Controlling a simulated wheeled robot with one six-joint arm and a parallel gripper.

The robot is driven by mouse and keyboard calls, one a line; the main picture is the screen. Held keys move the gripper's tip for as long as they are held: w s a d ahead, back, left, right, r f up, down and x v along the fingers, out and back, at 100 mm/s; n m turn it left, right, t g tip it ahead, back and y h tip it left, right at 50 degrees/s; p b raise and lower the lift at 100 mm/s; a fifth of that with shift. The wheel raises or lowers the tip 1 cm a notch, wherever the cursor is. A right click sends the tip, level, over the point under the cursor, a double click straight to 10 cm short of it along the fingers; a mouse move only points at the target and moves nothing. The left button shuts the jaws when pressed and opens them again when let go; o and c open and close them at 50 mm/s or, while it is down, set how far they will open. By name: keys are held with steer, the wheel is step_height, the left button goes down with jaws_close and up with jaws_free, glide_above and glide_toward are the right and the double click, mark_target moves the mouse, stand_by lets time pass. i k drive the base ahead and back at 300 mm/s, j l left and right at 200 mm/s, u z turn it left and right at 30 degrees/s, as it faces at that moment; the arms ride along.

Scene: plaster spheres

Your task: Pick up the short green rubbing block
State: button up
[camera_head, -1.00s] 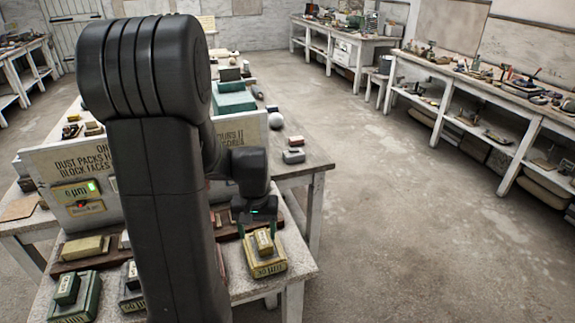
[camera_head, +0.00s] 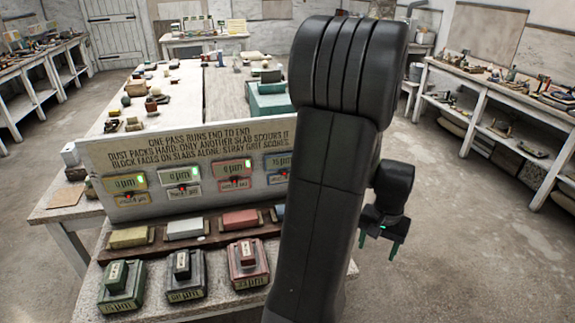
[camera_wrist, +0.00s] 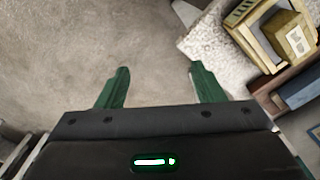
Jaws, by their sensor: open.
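A short green block (camera_head: 116,274) with a pale label lies on top of a wider green slab (camera_head: 122,298) at the front left of the near bench in the head view. It is not visible in the wrist view. My gripper (camera_head: 378,248) is open and empty to the right of the bench, well away from the green block. In the wrist view its two green fingers (camera_wrist: 160,82) stand apart over bare floor.
A dark slab with a block (camera_head: 185,275) and a red one (camera_head: 247,264) stand right of the green pair. Behind them are a rack with a yellow block (camera_head: 129,237) and a sign board (camera_head: 190,150). A yellow block (camera_wrist: 283,36) shows in the wrist view. Open floor lies right.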

mark_target(117, 276)
steer(key=u, duration=1.85)
steer(key=i, duration=0.05)
